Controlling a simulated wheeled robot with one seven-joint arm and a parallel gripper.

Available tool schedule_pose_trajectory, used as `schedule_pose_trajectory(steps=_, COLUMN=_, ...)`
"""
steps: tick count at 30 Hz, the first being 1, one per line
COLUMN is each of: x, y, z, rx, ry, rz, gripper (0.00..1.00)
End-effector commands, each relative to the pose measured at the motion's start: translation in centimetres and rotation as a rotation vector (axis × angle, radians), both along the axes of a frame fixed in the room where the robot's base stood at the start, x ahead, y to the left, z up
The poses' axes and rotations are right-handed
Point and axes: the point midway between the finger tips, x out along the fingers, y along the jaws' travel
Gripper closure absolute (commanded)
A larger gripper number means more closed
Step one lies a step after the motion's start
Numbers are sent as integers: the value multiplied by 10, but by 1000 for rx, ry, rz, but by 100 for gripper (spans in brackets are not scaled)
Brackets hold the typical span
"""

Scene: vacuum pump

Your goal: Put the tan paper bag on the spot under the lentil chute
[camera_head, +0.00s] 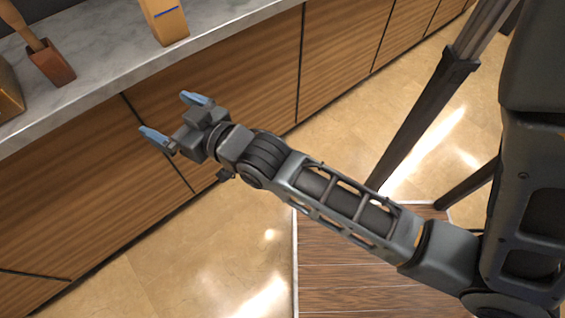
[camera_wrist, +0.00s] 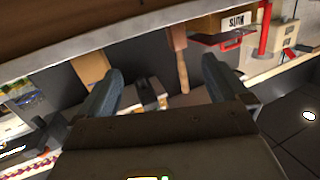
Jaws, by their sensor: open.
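A tan upright block-like object with a blue stripe (camera_head: 165,22) stands on the marble counter at the top of the head view. It may be the tan paper bag, but its top is cut off. A similar tan shape (camera_wrist: 90,68) shows left of the fingers in the wrist view. My gripper (camera_head: 174,118) is open and empty, in front of the counter's wooden front and apart from the tan object. Its two blue fingers also show in the wrist view (camera_wrist: 162,74). I cannot make out the lentil chute or the spot under it.
A reddish-brown wooden block with a handle (camera_head: 50,63) stands on the counter (camera_head: 105,65). Another brown object (camera_head: 8,92) is cut off at the left edge. The wrist view shows a lettered box (camera_wrist: 236,22) and a red item (camera_wrist: 222,41). Open floor (camera_head: 180,255) lies before the cabinets.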

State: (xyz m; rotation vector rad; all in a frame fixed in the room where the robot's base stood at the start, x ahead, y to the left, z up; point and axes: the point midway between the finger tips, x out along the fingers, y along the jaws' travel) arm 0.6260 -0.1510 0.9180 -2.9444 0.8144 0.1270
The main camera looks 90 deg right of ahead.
Motion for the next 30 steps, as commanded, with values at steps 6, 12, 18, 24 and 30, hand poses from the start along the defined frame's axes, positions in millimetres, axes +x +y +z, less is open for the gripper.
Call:
schedule_pose_trajectory(steps=6, x=-74, y=92, z=-6, rx=28, ry=65, rz=197, gripper=0)
schedule_pose_trajectory(steps=12, x=-144, y=136, z=10, rx=20, ry=125, rz=372, gripper=0)
schedule_pose_trajectory(steps=18, x=-190, y=150, z=31, rx=-1, ry=169, rz=502, gripper=0)
schedule_pose_trajectory(steps=24, x=-204, y=152, z=40, rx=-12, ry=181, rz=547, gripper=0)
schedule_pose_trajectory(steps=30, x=-202, y=151, z=40, rx=-13, ry=178, rz=543, gripper=0)
